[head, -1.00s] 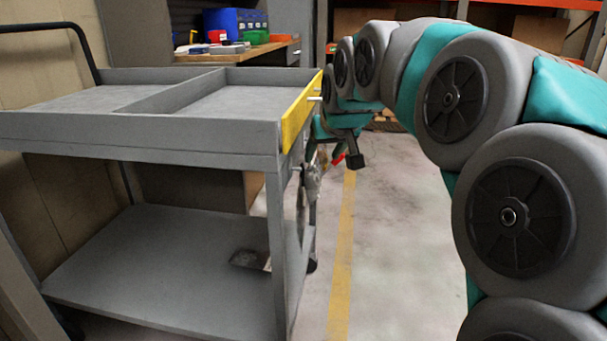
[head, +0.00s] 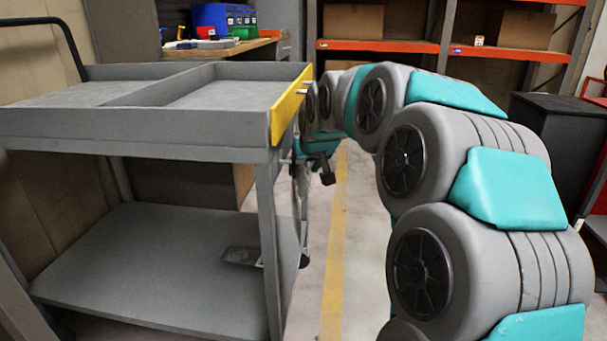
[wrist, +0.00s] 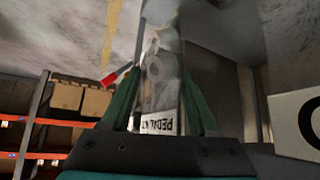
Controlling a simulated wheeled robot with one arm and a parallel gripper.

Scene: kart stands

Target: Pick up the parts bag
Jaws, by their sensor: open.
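The parts bag (wrist: 160,75) is a clear bag with a white label reading "PEDAL KIT", upside down in the wrist view. It also shows as a pale, narrow shape (head: 300,190) at the cart's right end in the head view. My gripper (wrist: 160,104) is open, with a green finger on each side of the bag. I cannot tell whether either finger touches it. In the head view the gripper is mostly hidden beside the cart's end.
A grey two-tier cart (head: 70,125) with a yellow end strip (head: 290,104) stands left, close to my gripper. Its lower shelf holds a small dark item (head: 241,255). Orange-beamed shelving (head: 380,46) with boxes is behind. A yellow floor line (head: 335,250) runs alongside.

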